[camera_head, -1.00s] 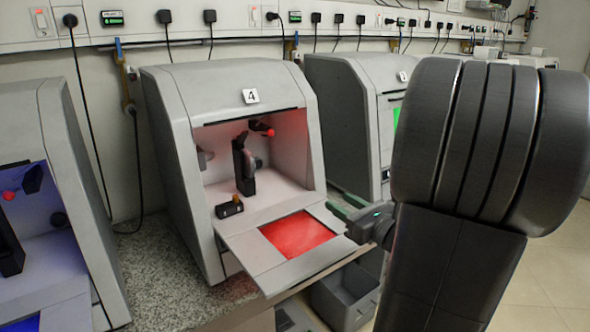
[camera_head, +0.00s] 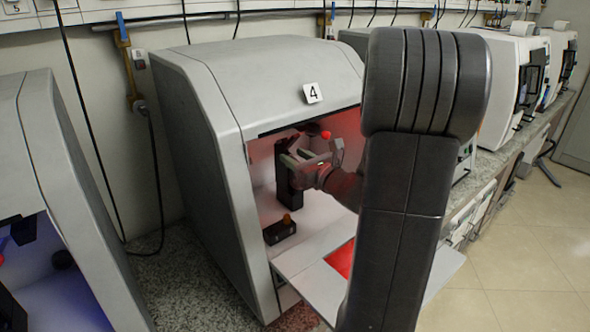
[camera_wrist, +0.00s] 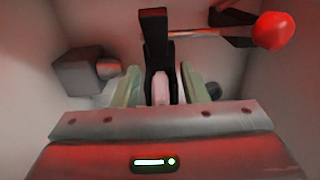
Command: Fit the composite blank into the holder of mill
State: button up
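The mill marked 4 (camera_head: 240,75) is open, its chamber lit red. A black upright holder (camera_head: 285,170) stands inside, and it also shows in the wrist view (camera_wrist: 154,32). My gripper (camera_head: 312,156) is inside the chamber, in front of the holder. In the wrist view, the two pale green fingers of my gripper (camera_wrist: 160,78) stand apart. A narrow pale pink upright piece (camera_wrist: 160,90) shows between them, with a gap on each side, against the black holder. I cannot tell whether this piece is the composite blank or part of the holder.
A red-tipped arm (camera_wrist: 272,30) juts out at the upper right of the chamber. A dark block with an orange knob (camera_head: 280,229) sits on the chamber floor. The lowered door (camera_head: 315,285) lies in front. Another mill (camera_head: 45,180) stands at left.

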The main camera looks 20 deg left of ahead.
jog(key=shift+w+a, duration=0.15)
jog(key=shift+a, duration=0.2)
jog(key=shift+c, duration=0.4)
grip_shut()
jog(key=shift+d, duration=0.1)
